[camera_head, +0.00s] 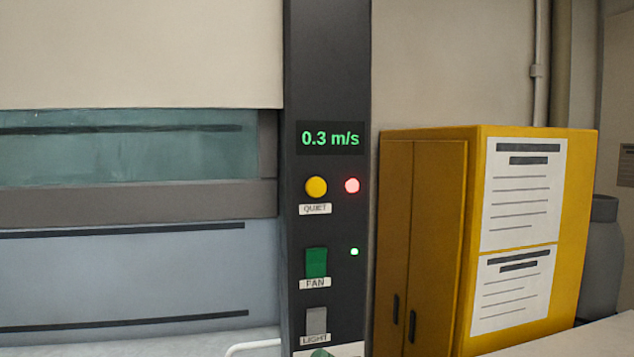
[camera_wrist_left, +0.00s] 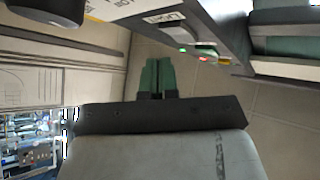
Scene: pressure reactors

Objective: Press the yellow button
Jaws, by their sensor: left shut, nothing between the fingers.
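The round yellow button (camera_head: 316,186) sits on a tall dark control panel (camera_head: 328,80) in the head view, above a label reading QUIET. A lit red lamp (camera_head: 352,186) is just right of it. My left gripper (camera_wrist_left: 157,64) shows in the left wrist view with its green fingers shut together and empty. It is apart from the panel, whose underside and small lights (camera_wrist_left: 200,58) show at the upper right there. My right gripper is in neither view.
Below the button are a green FAN switch (camera_head: 316,262) with a lit green lamp (camera_head: 354,252), and a grey LIGHT switch (camera_head: 316,321). A display (camera_head: 331,139) above reads 0.3 m/s. A yellow cabinet (camera_head: 424,230) stands right of the panel; a glass sash (camera_head: 100,150) is left.

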